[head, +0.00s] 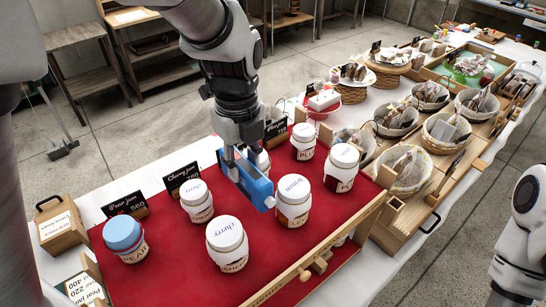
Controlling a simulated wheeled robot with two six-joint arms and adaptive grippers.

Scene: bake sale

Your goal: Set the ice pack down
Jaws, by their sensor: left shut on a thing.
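A blue ice pack (254,187) is in my left gripper (244,168), which comes down from the top of the head view. The gripper is shut on it. The ice pack is tilted among the jam jars over the red cloth (177,250); I cannot tell whether it touches the cloth or a jar. One jar stands partly hidden behind the gripper. At the right edge, part of my right arm (520,230) shows; its gripper is out of the frame.
Several white-lidded jars stand around, including a cherry jar (227,243) and a lemon jar (293,201). A blue-lidded pear jar (125,238) is at left. Black price signs (183,178) line the back. Baskets (447,132) fill the right side. Bare red cloth lies at front left.

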